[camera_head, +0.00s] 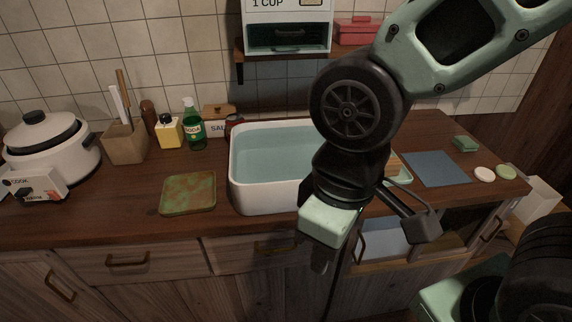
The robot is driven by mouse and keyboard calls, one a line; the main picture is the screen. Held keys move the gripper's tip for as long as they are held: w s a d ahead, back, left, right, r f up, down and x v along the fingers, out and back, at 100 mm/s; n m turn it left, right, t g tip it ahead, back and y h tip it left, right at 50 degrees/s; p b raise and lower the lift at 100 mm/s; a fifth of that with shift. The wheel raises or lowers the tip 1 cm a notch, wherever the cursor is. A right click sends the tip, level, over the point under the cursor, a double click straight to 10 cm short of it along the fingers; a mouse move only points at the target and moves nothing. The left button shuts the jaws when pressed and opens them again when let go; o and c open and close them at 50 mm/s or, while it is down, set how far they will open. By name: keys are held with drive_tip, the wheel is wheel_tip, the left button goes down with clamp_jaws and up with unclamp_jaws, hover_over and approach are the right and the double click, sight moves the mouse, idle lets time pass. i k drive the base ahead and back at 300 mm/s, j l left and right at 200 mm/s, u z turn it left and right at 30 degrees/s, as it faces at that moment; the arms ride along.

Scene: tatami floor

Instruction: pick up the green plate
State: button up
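A square plate (188,193), mottled green and brown, lies flat on the wooden counter, left of the white basin. It is fully visible, and nothing touches it from above. My gripper (322,258) hangs in front of the basin near the counter's front edge, to the right of the plate and well apart from it. Its fingers are dark and blurred against the cabinet, so I cannot tell whether they are open or shut.
A white basin (238,176) of pale water stands mid-counter, partly behind my arm. A cooker (70,155), utensil box (125,143) and bottles, one green (194,130), stand at the back left. A blue-grey mat (436,168) lies right. Counter left of the plate is clear.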

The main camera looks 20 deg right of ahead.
sight(185, 194)
drive_tip(key=j+u, duration=0.15)
drive_tip(key=j, duration=0.25)
drive_tip(key=i+j+u, duration=0.1)
drive_tip(key=j, duration=0.3)
drive_tip(key=i+j+u, duration=0.15)
drive_tip(key=j, duration=0.2)
drive_tip(key=j+u, duration=0.15)
drive_tip(key=j, duration=0.25)
drive_tip(key=i+j+u, duration=0.15)
drive_tip(key=j, duration=0.2)
